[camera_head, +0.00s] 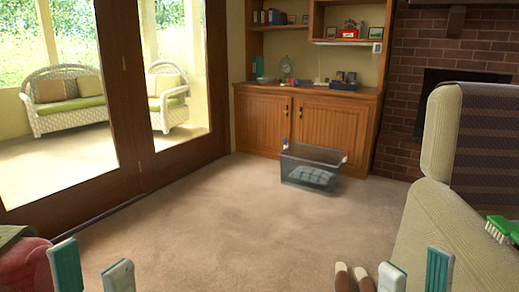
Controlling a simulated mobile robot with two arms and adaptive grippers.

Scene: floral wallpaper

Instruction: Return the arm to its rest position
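The fingertips of my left gripper (92,271) show at the bottom left of the head view. Its two white and teal fingers stand apart with only carpet visible between them. The fingertips of my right gripper (415,273) show at the bottom right. Its fingers are also apart, with part of the beige armchair behind them and nothing held. The rest of both arms is outside the view.
A dark clear-sided bin (310,168) stands on the carpet before a wooden cabinet (305,122). A beige armchair (440,225) bearing a green brush (503,228) fills the right. Brown-and-white slippers (343,277) lie at the bottom. Open carpet (220,220) lies in the middle.

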